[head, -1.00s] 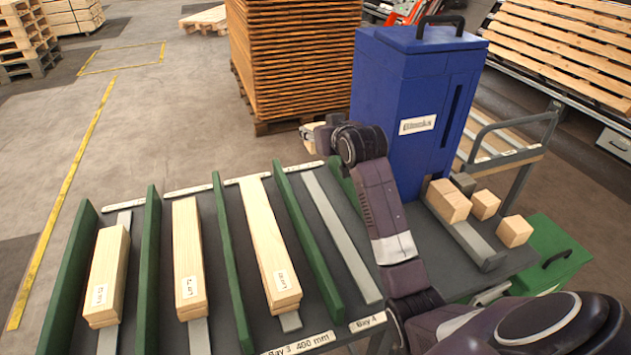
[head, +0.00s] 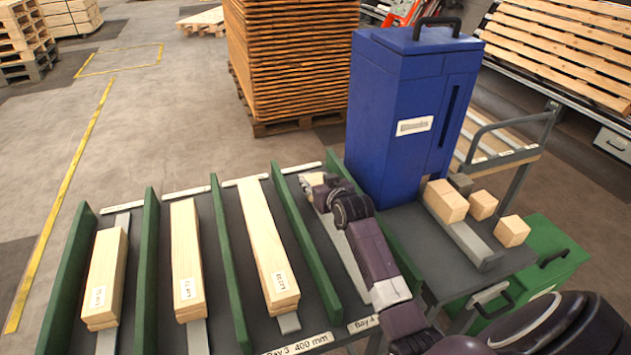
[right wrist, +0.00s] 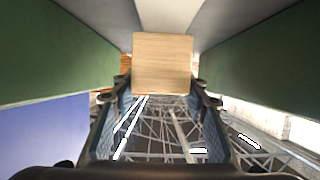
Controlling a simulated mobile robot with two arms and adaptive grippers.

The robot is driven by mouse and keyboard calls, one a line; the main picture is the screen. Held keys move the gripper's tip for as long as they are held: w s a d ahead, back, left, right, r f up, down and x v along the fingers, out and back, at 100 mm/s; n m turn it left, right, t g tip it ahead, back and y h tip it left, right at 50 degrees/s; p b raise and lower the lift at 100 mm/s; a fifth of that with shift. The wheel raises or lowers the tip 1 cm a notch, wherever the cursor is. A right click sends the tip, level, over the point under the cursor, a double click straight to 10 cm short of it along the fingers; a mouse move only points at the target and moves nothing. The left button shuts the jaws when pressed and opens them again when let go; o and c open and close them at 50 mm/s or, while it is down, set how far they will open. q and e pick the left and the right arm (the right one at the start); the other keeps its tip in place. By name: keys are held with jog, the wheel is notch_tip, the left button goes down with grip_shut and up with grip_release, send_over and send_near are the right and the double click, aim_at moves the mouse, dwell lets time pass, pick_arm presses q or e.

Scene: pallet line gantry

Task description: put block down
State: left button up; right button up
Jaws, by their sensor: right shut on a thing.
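My right gripper (head: 316,188) is at the far end of Bay 4, between its green dividers. It is shut on a light wooden block (right wrist: 163,62), seen face-on between its fingers in the right wrist view. In the head view the hand mostly hides the block. I cannot tell whether it touches the grey strip (head: 345,252) along the Bay 4 floor. My left gripper is not in view.
Green dividers (head: 300,237) separate the bays. The other bays hold long wooden pieces (head: 267,245). A tall blue bin (head: 400,120) stands right of Bay 4. Several small blocks (head: 446,200) lie beside it. A green drawer (head: 548,258) sits lower right.

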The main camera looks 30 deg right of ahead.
jog(key=o, duration=1.3)
jog(key=shift+r, duration=0.1)
jog(key=v, duration=1.2)
